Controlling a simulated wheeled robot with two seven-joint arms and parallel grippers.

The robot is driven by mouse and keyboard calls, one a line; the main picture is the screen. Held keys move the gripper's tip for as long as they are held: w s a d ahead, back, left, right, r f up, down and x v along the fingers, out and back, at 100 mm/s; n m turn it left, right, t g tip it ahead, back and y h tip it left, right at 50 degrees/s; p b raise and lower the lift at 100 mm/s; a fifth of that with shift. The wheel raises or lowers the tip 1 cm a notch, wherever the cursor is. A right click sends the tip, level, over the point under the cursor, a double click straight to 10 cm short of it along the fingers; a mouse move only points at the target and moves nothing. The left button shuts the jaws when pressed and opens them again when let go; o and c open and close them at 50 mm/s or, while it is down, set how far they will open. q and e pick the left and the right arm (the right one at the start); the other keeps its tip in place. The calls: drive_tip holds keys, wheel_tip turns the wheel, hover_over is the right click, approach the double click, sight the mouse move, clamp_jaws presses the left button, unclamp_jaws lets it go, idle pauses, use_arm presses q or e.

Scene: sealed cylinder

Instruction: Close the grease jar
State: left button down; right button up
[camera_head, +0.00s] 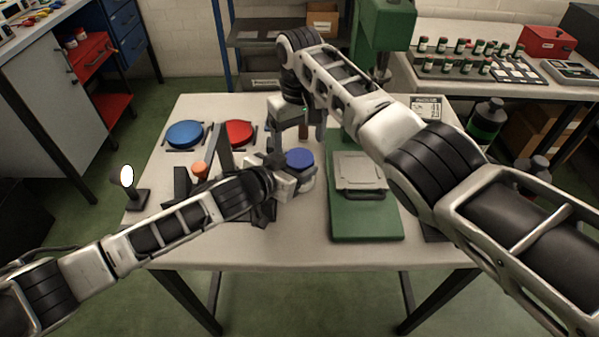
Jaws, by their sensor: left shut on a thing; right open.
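A pale jar (307,181) with a dark blue round top (299,158) stands near the middle of the table. I cannot tell whether the blue top is a lid or the contents. My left gripper (292,181) comes in from the left and is shut on the jar, its fingers partly hiding the jar's side. My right gripper (299,137) is open and points down just behind the jar, apart from the blue top. A blue disc (184,134) and a red disc (240,132) lie on dark holders at the table's back left.
A green machine base (364,222) with a grey plate (359,172) stands right of the jar. A small lamp (128,178) stands at the left edge. An orange-topped item (200,168) is behind my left arm. The table's (290,245) front strip is clear.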

drive_tip(key=shift+r, duration=0.3)
drive_tip(key=o, duration=0.5)
drive_tip(key=shift+c, duration=0.2)
drive_tip(key=shift+r, duration=0.1)
wheel_tip(320, 180, up, 12)
use_arm(q)
drive_tip(key=shift+c, duration=1.3)
unclamp_jaws()
drive_tip(key=shift+s, duration=0.1)
drive_tip(key=v, duration=0.7)
